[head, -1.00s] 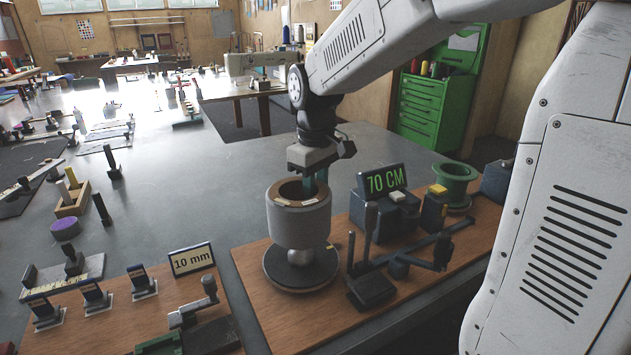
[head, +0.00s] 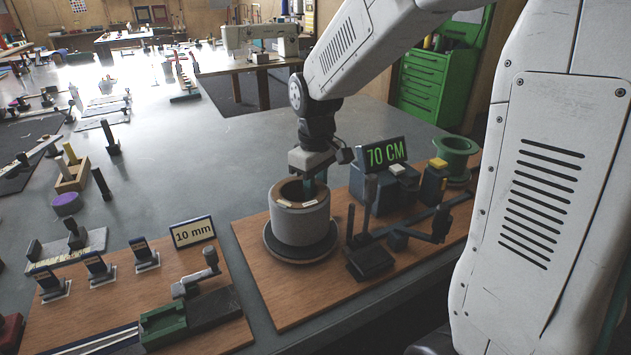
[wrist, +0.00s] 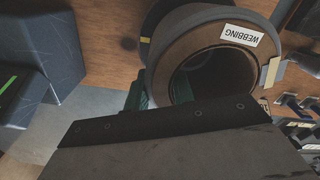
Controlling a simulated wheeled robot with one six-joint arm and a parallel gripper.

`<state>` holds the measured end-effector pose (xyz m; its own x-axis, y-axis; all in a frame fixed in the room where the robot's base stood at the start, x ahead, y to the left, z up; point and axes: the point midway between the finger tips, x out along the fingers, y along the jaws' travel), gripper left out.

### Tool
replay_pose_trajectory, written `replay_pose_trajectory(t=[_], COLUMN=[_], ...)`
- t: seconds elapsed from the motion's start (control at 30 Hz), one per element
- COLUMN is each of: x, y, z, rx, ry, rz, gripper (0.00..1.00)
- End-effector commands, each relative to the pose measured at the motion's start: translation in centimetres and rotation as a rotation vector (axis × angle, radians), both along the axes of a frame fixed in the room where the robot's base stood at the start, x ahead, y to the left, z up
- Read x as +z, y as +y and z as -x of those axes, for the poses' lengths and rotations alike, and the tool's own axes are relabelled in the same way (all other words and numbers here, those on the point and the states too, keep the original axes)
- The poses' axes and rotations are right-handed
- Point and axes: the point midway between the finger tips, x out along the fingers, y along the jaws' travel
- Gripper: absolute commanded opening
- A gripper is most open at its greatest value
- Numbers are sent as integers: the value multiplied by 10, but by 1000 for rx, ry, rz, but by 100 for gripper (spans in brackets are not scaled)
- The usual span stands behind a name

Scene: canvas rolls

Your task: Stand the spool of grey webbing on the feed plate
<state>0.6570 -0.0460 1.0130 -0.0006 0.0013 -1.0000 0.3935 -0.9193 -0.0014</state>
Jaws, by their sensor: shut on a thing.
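The spool of grey webbing (head: 300,222) is upright, with a brown core and pale labels on its top rim. In the wrist view its top (wrist: 215,38) carries a "WEBBING" label. It is down at the round dark feed plate (head: 300,258), whose rim shows around its base; the contact itself is hard to make out. My gripper (head: 311,182) is shut on the spool's wall at the back right, with a finger down inside the core opening. The plate's centre is hidden under the spool.
A "70 CM" display (head: 385,155) stands close behind and right of the spool. A dark lever mechanism (head: 372,255) is just right of the plate. A green flanged spool (head: 455,155) is farther right. A "10 mm" sign (head: 193,232) and a green clamp (head: 165,325) are at left.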

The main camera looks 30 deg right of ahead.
Motion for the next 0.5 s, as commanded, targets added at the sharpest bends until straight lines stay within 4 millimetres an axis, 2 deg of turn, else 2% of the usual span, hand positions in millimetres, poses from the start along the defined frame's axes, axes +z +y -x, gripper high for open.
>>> replay_pose_trajectory(t=[0.43,0.47,0.5], x=[-4,-4,-4], y=[0,0,0], z=[0,0,0], rx=[0,0,0], ry=[-1,-1,-1], rz=[1,1,1], gripper=[0,27,38])
